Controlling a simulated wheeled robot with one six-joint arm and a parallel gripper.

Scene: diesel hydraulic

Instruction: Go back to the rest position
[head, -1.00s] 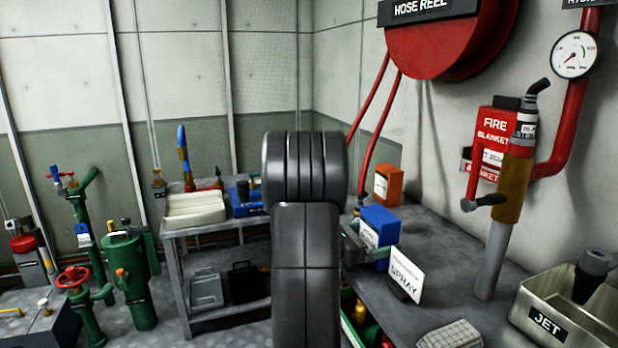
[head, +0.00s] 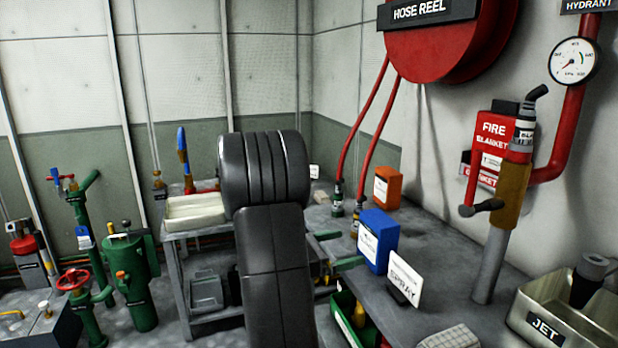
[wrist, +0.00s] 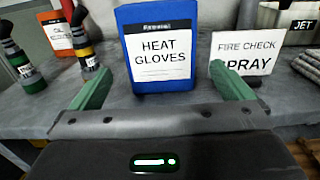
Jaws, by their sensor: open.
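My gripper (wrist: 160,95) is open, with its two green fingers apart and nothing between them. In the wrist view a blue box labelled "HEAT GLOVES" (wrist: 162,75) stands on the grey bench beyond the fingertips. In the head view my black arm fills the middle and hides most of my gripper (head: 338,250). Its green fingers show to the right of the arm, left of the blue box (head: 378,240) at the bench's left edge.
A "SPRAY" sign (head: 404,282) and an orange box (head: 387,187) stand on the grey bench (head: 450,250). A metal "JET" tray (head: 570,318) is at the right. A green crate (head: 350,318) is below the bench edge. Green pumps (head: 132,270) stand at the left.

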